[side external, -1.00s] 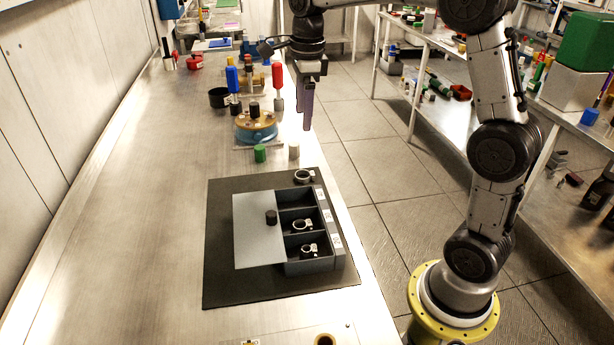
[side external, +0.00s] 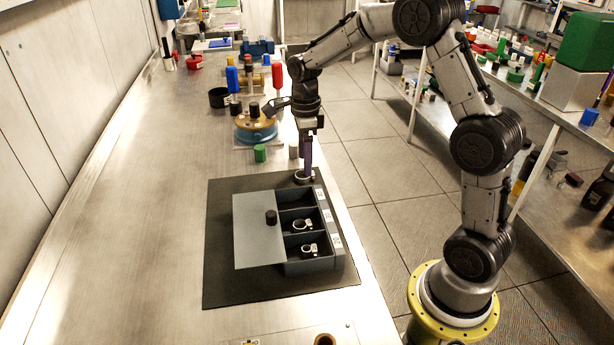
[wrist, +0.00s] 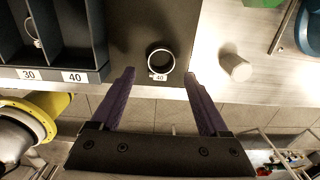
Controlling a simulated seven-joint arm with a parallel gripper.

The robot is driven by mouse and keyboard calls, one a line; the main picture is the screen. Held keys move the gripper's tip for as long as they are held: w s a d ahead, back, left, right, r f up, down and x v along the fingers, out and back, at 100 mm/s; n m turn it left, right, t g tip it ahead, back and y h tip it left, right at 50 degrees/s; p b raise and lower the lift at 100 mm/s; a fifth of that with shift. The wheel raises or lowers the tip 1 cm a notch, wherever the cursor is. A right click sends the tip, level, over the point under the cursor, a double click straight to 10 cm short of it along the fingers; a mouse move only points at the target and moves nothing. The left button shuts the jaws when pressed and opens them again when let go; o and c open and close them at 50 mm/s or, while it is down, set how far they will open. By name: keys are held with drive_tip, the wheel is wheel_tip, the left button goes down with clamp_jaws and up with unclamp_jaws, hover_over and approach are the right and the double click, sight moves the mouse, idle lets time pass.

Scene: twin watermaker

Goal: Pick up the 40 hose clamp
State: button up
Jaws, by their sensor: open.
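The 40 hose clamp (wrist: 161,53) is a metal ring with a small tag reading 40. It lies on the dark mat (wrist: 130,25), outside the grey box (wrist: 98,40). In the side view the clamp (side external: 301,180) is at the far end of the mat, partly hidden by my gripper (side external: 308,172). In the wrist view my gripper (wrist: 159,76) is open, with purple fingers. The fingertips lie to the left and right of the clamp, with nothing held. I cannot tell their exact height above the mat.
The box compartment labelled 40 (wrist: 75,50) is empty. Two other clamps (side external: 302,225) (side external: 309,250) sit in neighbouring compartments. A grey lid (side external: 255,245) with a black knob lies over the box's left part. White (side external: 294,150) and green (side external: 260,153) cylinders stand beyond the mat.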

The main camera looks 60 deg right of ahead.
drive_tip(key=shift+w+f, duration=0.1)
drive_tip(key=shift+f, duration=1.85)
clamp_jaws()
